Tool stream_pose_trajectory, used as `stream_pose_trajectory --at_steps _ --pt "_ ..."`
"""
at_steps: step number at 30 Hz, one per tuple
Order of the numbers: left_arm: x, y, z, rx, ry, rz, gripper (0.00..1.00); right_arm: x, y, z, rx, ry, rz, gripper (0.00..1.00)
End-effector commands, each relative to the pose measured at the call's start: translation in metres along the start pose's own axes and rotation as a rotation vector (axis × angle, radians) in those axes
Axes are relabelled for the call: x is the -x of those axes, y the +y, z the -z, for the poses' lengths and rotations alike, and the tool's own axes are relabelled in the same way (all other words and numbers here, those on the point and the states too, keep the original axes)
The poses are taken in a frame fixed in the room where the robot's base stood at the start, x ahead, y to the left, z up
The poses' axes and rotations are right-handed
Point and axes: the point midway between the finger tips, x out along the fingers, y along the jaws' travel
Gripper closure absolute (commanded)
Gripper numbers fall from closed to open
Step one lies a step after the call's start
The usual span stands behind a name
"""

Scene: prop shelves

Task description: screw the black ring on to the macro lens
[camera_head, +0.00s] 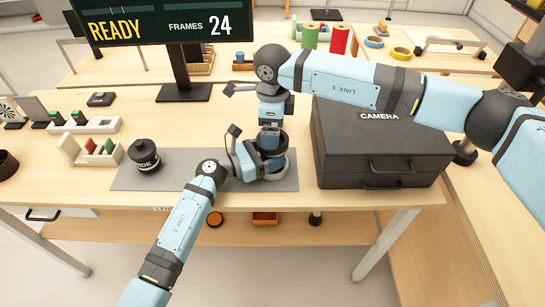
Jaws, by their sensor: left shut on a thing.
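My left gripper (262,165) comes in from the lower left and is shut at the right end of the grey mat (205,183). It holds what looks like the macro lens (279,170), which is mostly hidden by the gripper. My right gripper (270,138) points straight down right above it. A dark round edge, apparently the black ring (284,143), shows at the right gripper's fingertips, over the lens. The fingers hide whether ring and lens touch, and whether the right gripper is shut on the ring. Another black lens (144,155), marked as wide, stands upright on the mat's left part.
A black camera case (380,150) stands close to the right of both grippers, under my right arm. A screen (160,20) on a stand reads READY, frames 24.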

Motion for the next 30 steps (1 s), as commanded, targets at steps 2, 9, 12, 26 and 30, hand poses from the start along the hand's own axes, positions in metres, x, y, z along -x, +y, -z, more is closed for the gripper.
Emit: stream_pose_trajectory --at_steps 2,9,12,26,30 --pt "0.0 0.0 0.001 0.0 0.001 0.001 0.96 0.0 0.0 0.0 0.0 0.0 0.0 0.0" --pt "0.0 0.0 0.001 0.0 0.001 0.001 0.96 0.022 0.001 -0.002 0.063 -0.003 -0.001 0.0" --pt "0.0 0.0 0.001 0.0 0.001 0.001 0.96 0.032 0.001 0.0 0.089 0.0 -0.001 0.0" --pt "0.0 0.0 0.001 0.0 0.001 0.001 0.96 0.026 0.0 0.0 0.096 0.001 -0.001 0.0" --pt "0.0 0.0 0.001 0.0 0.001 0.001 0.96 0.006 0.001 0.0 0.097 0.002 -0.003 0.0"
